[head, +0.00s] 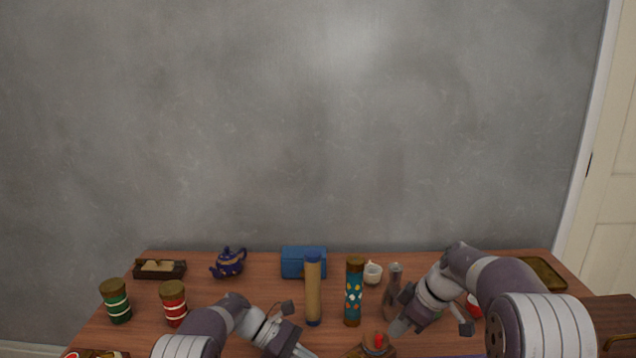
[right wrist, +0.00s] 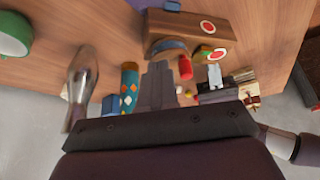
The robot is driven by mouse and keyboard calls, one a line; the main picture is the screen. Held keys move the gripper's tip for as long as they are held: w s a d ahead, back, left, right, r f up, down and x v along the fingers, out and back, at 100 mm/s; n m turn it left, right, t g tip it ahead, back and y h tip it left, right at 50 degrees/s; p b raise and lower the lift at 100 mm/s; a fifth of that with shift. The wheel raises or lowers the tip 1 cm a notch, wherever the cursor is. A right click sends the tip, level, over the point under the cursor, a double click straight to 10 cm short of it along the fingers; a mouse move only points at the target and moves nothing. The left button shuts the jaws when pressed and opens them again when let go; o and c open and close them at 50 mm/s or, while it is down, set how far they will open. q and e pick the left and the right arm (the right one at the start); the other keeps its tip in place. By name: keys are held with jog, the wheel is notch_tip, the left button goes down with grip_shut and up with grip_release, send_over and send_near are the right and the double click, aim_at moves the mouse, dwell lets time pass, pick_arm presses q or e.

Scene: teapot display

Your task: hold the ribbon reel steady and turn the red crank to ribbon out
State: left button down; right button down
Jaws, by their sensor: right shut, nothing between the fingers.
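The ribbon reel (head: 376,350) is a small wooden thing at the bottom edge of the head view, partly cut off, with the red crank (head: 379,340) on top. In the right wrist view a wooden block with a curved blue-grey part, seemingly the reel (right wrist: 167,45), stands beyond my fingers, and the red crank (right wrist: 185,67) sticks out beside it. My right gripper (head: 398,328) is shut and empty, close to the reel and apart from the crank; its fingers (right wrist: 158,85) show together. My left gripper (head: 303,352) is left of the reel, its fingers partly cut off.
A tan cylinder (head: 313,290) and a teal patterned tube (head: 353,292) stand behind the reel. A grey bottle (head: 393,278) is near my right arm. A blue box (head: 303,262), a teapot (head: 229,262) and a white cup (head: 373,272) stand farther back. Red (head: 173,303) and green (head: 116,301) canisters are left.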

notch_tip(320, 180, up, 6)
jog(key=shift+d, duration=0.25)
jog(key=shift+s, duration=0.1)
jog(key=s+a+f, duration=0.1)
jog(key=s+f, duration=0.2)
jog(key=f, duration=0.3)
jog(key=shift+a, duration=0.2)
dwell(0.5)
jog(key=shift+w+a, duration=0.35)
jog(key=shift+w, duration=0.15)
dwell(1.0)
